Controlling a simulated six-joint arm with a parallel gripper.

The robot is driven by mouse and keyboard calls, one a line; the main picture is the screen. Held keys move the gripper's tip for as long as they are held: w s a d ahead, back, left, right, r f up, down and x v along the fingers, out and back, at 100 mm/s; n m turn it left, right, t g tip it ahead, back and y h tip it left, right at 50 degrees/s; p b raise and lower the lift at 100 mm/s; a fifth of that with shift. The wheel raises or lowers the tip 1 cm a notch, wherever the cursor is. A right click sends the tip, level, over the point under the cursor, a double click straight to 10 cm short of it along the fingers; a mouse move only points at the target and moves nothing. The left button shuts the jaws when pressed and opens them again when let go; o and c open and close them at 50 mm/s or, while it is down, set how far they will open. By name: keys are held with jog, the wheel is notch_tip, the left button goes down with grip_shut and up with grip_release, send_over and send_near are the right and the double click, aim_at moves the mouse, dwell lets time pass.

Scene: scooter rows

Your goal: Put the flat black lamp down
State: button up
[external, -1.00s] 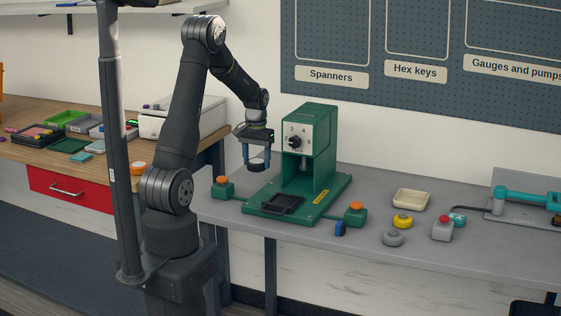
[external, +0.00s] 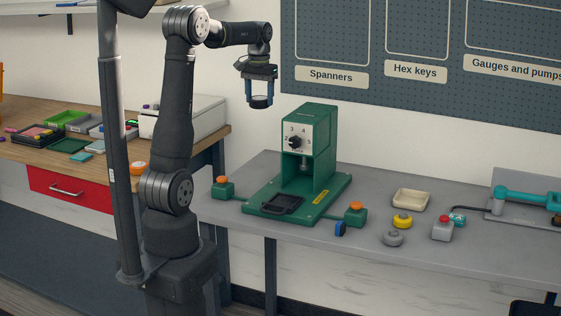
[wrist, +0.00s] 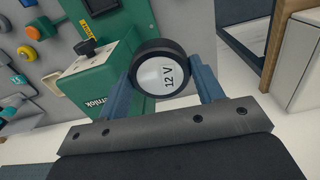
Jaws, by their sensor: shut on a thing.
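The flat black lamp (wrist: 161,73) is a short black disc with a pale round face marked "12 V". My gripper (external: 260,103) is shut on it, and the lamp also shows in the external view (external: 261,101), low between the fingers. In the wrist view the blue-grey fingers (wrist: 176,84) stand on either side of its rim. The lamp is held in the air, well above the grey bench (external: 365,232) and up and to the left of the green press.
The green press (external: 308,142) has a black dial and a black tray (external: 281,204). Green boxes with orange buttons (external: 222,188) flank it. A cream tray (external: 411,200), yellow disc (external: 402,221), grey disc (external: 392,238) and red-button box (external: 442,228) lie right. A wooden bench (external: 60,153) stands left.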

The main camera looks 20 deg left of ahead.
jog(key=d+m, duration=0.1)
jog(key=d, duration=0.3)
jog(key=d+m, duration=0.2)
jog(key=d, duration=0.2)
jog(key=d+m, duration=0.1)
jog(key=d, duration=0.3)
jog(key=shift+w, duration=0.4)
jog(key=s+d+m, duration=0.4)
jog(key=d, duration=0.6)
jog(key=s+d+m, duration=0.3)
jog(key=d+m, duration=0.1)
jog(key=d, duration=0.5)
jog(key=s+d+m, duration=0.4)
jog(key=d, duration=0.6)
notch_tip(320, 180, down, 18)
jog(key=w+a+f, duration=0.1)
jog(key=w+f, duration=0.1)
jog(key=w, duration=0.1)
jog(key=w+a+f, duration=0.2)
jog(key=w+f, duration=0.1)
jog(key=w, duration=0.1)
jog(key=w+a+f, duration=0.1)
jog(key=w+f, duration=0.1)
jog(key=w, duration=0.1)
jog(key=shift+w+a+f, duration=0.15)
jog(key=shift+w+f, duration=0.05)
jog(key=shift+w, duration=0.2)
jog(key=shift+f, duration=1.9)
